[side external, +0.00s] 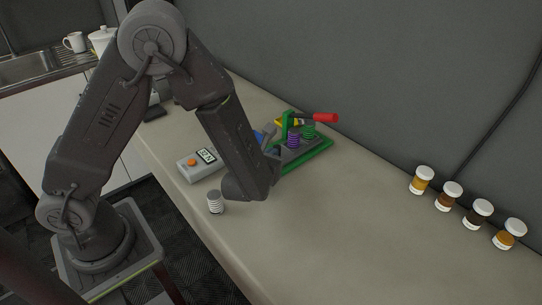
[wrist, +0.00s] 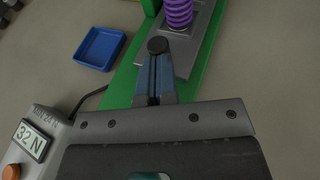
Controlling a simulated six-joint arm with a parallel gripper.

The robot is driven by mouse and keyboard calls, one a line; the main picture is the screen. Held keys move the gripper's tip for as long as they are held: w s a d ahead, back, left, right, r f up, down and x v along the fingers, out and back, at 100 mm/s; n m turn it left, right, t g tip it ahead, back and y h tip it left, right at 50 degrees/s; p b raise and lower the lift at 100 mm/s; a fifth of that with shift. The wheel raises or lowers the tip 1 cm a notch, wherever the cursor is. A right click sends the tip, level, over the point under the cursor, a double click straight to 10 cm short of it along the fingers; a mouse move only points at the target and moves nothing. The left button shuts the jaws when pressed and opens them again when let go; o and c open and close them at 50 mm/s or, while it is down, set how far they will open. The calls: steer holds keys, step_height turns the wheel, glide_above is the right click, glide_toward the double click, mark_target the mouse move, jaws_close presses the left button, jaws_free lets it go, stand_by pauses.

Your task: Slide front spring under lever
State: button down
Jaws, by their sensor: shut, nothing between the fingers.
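The purple spring (side external: 293,141) stands on a grey plate on the green base (side external: 318,152); it also shows in the wrist view (wrist: 179,12). A green spring (side external: 309,130) stands behind it. The lever with its red handle (side external: 325,117) juts right from a green post, above the springs. Whether the purple spring is directly beneath it I cannot tell. A dark round knob (wrist: 157,46) sits at the plate's near end. My gripper (wrist: 156,62) is shut and empty, its tips at the knob; whether they touch is unclear. In the side view my wrist partly hides the base.
A gauge box (side external: 200,163) with an orange button and display stands left of the base, near my wrist. A blue tray (wrist: 100,48) lies beside the base. A small grey ribbed cylinder (side external: 215,202) stands nearer the counter edge. Several jars (side external: 450,195) stand right; the counter between is clear.

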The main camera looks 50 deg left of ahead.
steer(key=shift+w, duration=0.1)
steer(key=shift+w, duration=1.7)
